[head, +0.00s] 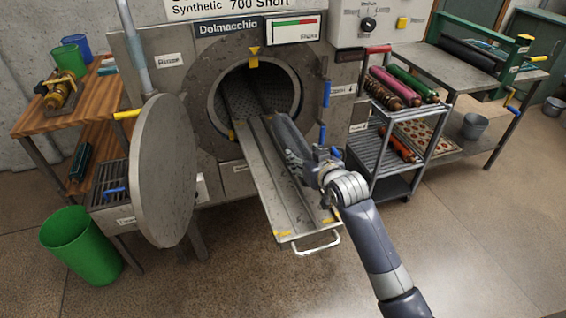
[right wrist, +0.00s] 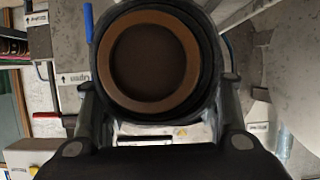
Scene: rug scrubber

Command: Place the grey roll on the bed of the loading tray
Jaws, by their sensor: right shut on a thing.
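The grey roll (head: 287,135) lies lengthwise over the right side of the loading tray (head: 267,183), its far end near the round drum opening. I cannot tell whether it touches the tray bed. My right gripper (head: 308,168) is shut on the roll's near part and hides some of it. In the right wrist view the roll (right wrist: 208,62) shows end-on, with a brown ring and dark core, between the two fingers of my gripper (right wrist: 158,105). My left gripper is not in view.
The machine's round door (head: 165,170) stands open left of the tray. A wire cart (head: 400,125) with coloured rolls stands close on the right. A green bin (head: 80,245) is on the floor at left. The floor in front is clear.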

